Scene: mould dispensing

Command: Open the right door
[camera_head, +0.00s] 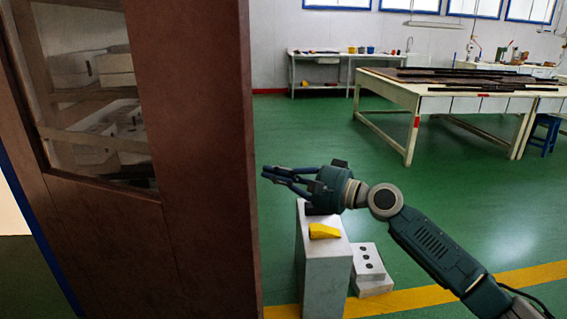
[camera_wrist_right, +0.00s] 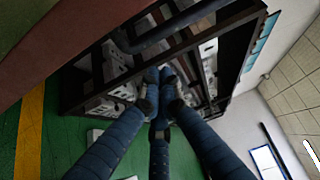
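A brown wooden cabinet (camera_head: 195,130) fills the left of the head view. A framed window (camera_head: 95,100) in it shows white blocks on shelves. I cannot tell which panel is the right door, and no handle shows clearly. My right gripper (camera_head: 270,177) is just right of the brown panel's edge in the head view, its fingers pointing left, holding nothing visible. In the wrist view its fingers (camera_wrist_right: 160,85) run towards a dark shelf frame (camera_wrist_right: 92,75), tips close together; contact is unclear. My left gripper is not in view.
A pale pedestal (camera_head: 325,265) with a yellow piece (camera_head: 324,231) stands below my right gripper, beside low grey-white blocks (camera_head: 372,270). A large worktable (camera_head: 415,95) is at the back right. Green floor between is clear.

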